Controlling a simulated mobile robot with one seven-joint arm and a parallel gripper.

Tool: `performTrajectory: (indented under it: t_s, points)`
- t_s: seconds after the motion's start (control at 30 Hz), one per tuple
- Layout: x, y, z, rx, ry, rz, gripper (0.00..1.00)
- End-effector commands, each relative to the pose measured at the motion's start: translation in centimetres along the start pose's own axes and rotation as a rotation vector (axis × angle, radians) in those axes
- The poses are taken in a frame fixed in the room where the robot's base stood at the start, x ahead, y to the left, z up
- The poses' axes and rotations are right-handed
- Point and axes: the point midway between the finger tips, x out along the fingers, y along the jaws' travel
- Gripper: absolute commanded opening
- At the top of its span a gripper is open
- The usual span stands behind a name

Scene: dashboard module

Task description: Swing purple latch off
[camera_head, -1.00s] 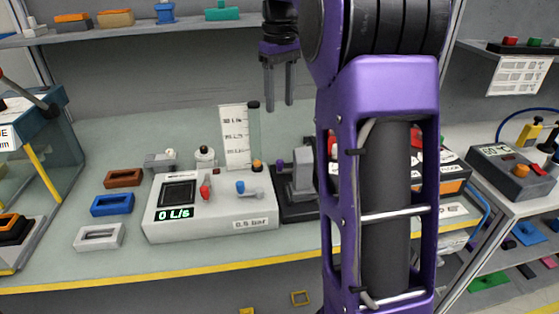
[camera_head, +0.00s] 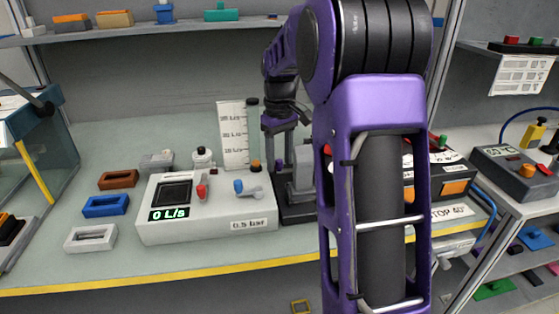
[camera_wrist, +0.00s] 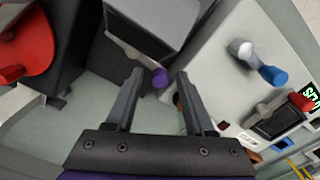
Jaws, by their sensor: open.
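The purple latch shows in the wrist view as a grey lever with a round purple knob (camera_wrist: 160,77), mounted on a grey block (camera_wrist: 150,22). My gripper (camera_wrist: 160,73) is open, its two fingertips on either side of the knob in the picture. Whether they reach down to the knob's depth I cannot tell. In the head view my gripper (camera_head: 278,160) points down at the grey block (camera_head: 302,172), right of the white panel box. The purple knob is not clearly visible there, behind or among the fingers.
The white panel box (camera_head: 205,226) with a blue lever (camera_head: 245,187) and red lever (camera_head: 202,192) stands close to the left. A red part (camera_wrist: 25,40) is at the wrist view's left. Loose blocks, including a blue one (camera_head: 106,206), lie farther left on the bench.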

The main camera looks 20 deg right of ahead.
Motion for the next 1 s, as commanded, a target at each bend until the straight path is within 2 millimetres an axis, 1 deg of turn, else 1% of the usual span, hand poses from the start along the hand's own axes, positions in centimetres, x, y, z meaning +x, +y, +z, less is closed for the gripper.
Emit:
performTrajectory:
  t_s: [0.27,0.4,0.47,0.5,0.57,0.8,1.0]
  points:
    - [0.14,-0.01,0.0,0.0,0.0,0.0,0.54]
    - [0.13,-0.01,0.0,0.0,0.0,0.0,0.29]
    - [0.13,-0.01,-0.01,0.0,0.0,0.0,0.18]
    - [0.13,-0.01,-0.01,0.0,0.0,0.0,0.11]
    - [0.13,-0.01,-0.01,0.0,0.0,0.0,0.0]
    - [0.07,-0.03,0.01,-0.004,0.0,-0.001,0.0]
    - [-0.05,-0.28,0.4,-0.11,0.0,0.0,0.0]
